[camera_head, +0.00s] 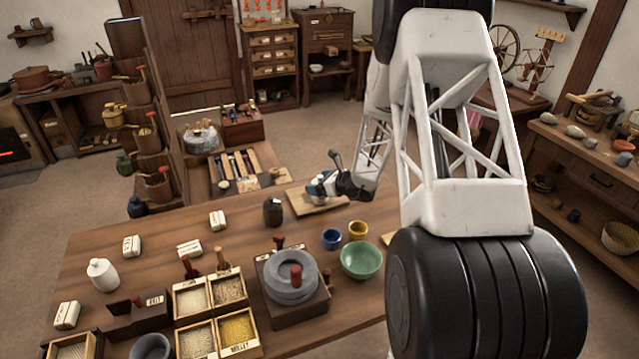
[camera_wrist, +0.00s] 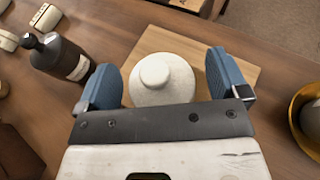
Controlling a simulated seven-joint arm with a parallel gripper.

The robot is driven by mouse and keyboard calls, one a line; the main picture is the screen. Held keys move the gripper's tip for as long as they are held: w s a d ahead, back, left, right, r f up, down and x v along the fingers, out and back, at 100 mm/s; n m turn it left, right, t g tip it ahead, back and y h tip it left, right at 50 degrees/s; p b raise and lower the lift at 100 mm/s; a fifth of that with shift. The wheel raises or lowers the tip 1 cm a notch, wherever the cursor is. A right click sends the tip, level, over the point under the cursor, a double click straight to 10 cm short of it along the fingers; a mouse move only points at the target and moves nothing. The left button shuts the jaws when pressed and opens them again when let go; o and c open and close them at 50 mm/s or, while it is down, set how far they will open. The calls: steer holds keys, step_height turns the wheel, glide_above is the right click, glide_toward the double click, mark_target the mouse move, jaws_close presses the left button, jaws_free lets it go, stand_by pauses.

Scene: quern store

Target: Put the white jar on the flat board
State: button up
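The white jar (camera_wrist: 163,75), round with a knobbed lid, appears upright on the flat board (camera_wrist: 178,38) in the wrist view. My gripper (camera_wrist: 165,78) is open, with one blue finger on each side of the jar. A thin gap shows at the right finger; contact at the left finger is hard to tell. The jar's near lower side is hidden by the gripper body. In the head view my gripper (camera_head: 325,187) is low over the board (camera_head: 330,205) at the table's far edge, largely hiding the jar.
A dark bottle (camera_head: 273,211) stands left of the board; it also shows in the wrist view (camera_wrist: 62,60). Blue (camera_head: 332,239) and yellow (camera_head: 358,230) cups and a green bowl (camera_head: 361,260) stand nearer. A quern (camera_head: 290,280) sits mid-table.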

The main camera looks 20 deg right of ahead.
steer(key=shift+r, duration=0.1)
steer(key=shift+s+d+r, duration=0.1)
steer(key=v, duration=1.1)
steer(key=shift+s+d, duration=0.2)
steer(key=shift+s, duration=0.1)
steer(key=shift+r, duration=0.1)
stand_by(0.4)
